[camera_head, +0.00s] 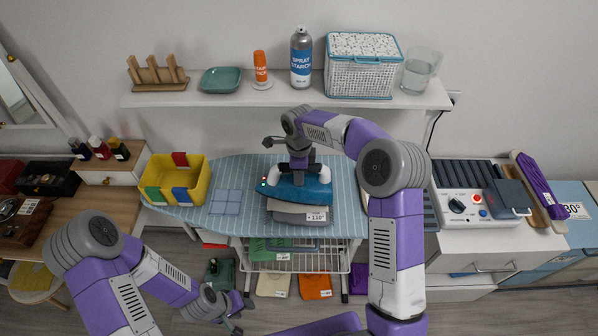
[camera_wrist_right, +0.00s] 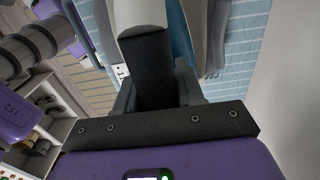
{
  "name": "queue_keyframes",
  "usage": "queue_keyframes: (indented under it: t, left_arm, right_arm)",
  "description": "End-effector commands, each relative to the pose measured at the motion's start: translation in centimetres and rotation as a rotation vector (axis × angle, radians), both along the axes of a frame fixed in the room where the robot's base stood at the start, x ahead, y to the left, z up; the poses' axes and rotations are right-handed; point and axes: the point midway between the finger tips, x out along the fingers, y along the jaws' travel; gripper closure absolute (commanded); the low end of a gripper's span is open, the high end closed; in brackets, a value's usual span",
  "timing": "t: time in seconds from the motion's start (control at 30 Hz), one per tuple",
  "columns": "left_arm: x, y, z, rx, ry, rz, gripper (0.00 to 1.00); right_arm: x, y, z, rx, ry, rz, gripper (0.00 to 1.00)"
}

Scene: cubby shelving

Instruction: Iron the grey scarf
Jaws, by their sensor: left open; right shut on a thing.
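The grey scarf (camera_head: 290,216) lies folded on the striped blue ironing board (camera_head: 343,190), with a tag reading about 110° at its front right corner. A blue iron (camera_head: 312,192) sits over the scarf and hides much of it; I cannot tell whether its sole touches the cloth. My right gripper (camera_head: 299,173) is shut on the iron's handle from above. In the right wrist view the dark handle (camera_wrist_right: 152,65) is between the fingers. My left gripper (camera_head: 232,312) is open and empty, low in front of the board, above the floor.
A yellow bin (camera_head: 201,187) and a folded blue cloth (camera_head: 225,202) sit on the board's left. A wire rack (camera_head: 283,263) with folded cloths is beneath. A control box (camera_head: 466,208) stands on the right cabinet. The shelf (camera_head: 222,98) behind holds a spray can, basket and glass.

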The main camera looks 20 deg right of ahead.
Motion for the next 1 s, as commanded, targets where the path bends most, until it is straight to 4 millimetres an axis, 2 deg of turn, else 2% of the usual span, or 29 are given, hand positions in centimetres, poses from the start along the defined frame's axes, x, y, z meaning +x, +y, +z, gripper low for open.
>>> queue_keyframes:
  t: [0.2, 1.0]
  left_arm:
    - [0.0, 0.0, 0.0, 0.0, 0.0, 0.0, 0.57]
    - [0.0, 0.0, -0.8, 0.0, 0.0, 0.0, 0.57]
  right_arm:
    - [0.1, 0.1, 0.3, 0.001, -0.007, 0.0, 0.99]
    - [0.1, 0.1, -0.8, 0.001, -0.007, 0.0, 0.99]
